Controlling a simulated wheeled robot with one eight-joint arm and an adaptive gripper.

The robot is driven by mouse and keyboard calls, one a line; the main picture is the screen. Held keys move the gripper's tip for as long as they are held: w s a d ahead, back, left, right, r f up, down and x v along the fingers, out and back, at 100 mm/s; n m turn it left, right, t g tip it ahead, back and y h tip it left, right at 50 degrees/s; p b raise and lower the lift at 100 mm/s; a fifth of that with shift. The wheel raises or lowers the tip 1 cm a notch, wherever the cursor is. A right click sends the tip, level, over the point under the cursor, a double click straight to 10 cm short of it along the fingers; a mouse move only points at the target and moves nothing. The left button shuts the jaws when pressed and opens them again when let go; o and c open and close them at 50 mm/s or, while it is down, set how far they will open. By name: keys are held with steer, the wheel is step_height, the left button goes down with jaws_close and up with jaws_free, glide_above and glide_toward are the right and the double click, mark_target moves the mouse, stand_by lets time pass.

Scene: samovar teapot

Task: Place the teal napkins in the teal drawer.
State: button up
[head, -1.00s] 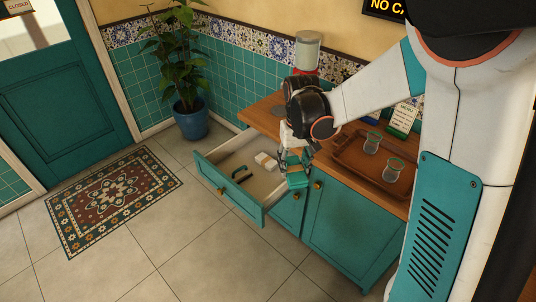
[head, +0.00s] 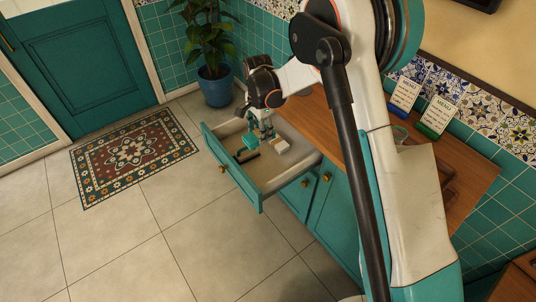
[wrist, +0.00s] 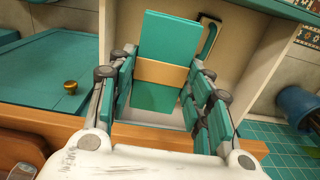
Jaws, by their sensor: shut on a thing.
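The teal napkins (wrist: 168,42) are a folded stack with a tan band (wrist: 162,73) around it. My gripper (head: 258,136) is shut on this stack, with its fingers along both sides in the wrist view. In the head view the napkins (head: 249,141) are over the open teal drawer (head: 233,175), inside its outline. I cannot tell whether they touch the drawer floor. The drawer is pulled out, and its pale inside shows in the wrist view (wrist: 256,62).
Menu cards (head: 438,114) stand on the counter. A potted plant (head: 214,86) stands beyond the drawer. The floor in front is clear.

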step_height(320, 180, down, 19)
steer(key=b, duration=0.6)
steer(key=shift+f, duration=0.2)
steer(key=shift+f, duration=0.1)
steer(key=o, duration=0.7)
steer(key=shift+f, duration=0.1)
steer(key=o, duration=0.4)
steer(key=shift+o, duration=0.2)
step_height(320, 180, up, 12)
steer(key=p, duration=0.4)
steer(key=shift+r+p, duration=0.2)
steer(key=shift+p, duration=0.1)
steer(key=shift+r, duration=0.1)
